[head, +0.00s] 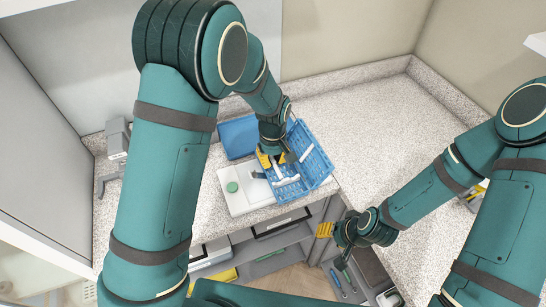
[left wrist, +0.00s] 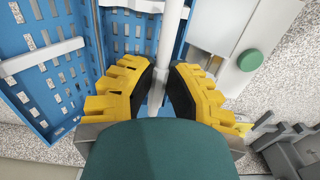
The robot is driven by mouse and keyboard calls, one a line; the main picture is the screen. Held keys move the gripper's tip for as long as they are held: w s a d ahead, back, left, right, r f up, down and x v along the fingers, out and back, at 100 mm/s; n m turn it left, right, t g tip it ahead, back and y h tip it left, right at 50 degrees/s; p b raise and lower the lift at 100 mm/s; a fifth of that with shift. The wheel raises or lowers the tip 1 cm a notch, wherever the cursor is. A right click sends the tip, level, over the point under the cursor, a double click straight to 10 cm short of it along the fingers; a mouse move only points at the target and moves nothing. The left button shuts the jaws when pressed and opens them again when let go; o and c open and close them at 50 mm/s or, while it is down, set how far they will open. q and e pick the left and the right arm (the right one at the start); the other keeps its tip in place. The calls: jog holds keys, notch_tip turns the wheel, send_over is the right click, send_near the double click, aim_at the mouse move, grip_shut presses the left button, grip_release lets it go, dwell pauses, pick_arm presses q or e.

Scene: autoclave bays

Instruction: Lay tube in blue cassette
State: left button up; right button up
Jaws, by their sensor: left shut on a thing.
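The blue cassette (head: 318,166) is a slotted open basket on the counter; it fills the left of the left wrist view (left wrist: 62,88). My left gripper (head: 268,160) is at the cassette's left edge in the head view. Its yellow fingers (left wrist: 160,92) are shut on a white tube (left wrist: 170,40). The tube runs away from the fingers beside the cassette's slotted blue wall; its far end is out of the wrist view. Another white bar-like piece (left wrist: 40,57) lies across the cassette. My right gripper (head: 325,229) is low, past the counter's front edge, its jaw gap unclear.
A white board (head: 245,203) with a round green cap (head: 232,187) lies left of the cassette. A flat blue panel (head: 238,136) is behind it. A grey device (head: 117,140) stands at the far left. The counter right of the cassette is clear. Shelves are below.

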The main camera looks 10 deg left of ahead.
aim_at(273, 173)
pick_arm(q)
jog(key=shift+f+b, duration=1.15)
jog(key=shift+f, duration=0.7)
jog(key=o, duration=0.8)
jog(key=shift+r+p, duration=1.75)
jog(key=shift+r, duration=0.6)
jog(key=shift+r+p, duration=0.55)
jog(key=shift+r, duration=0.6)
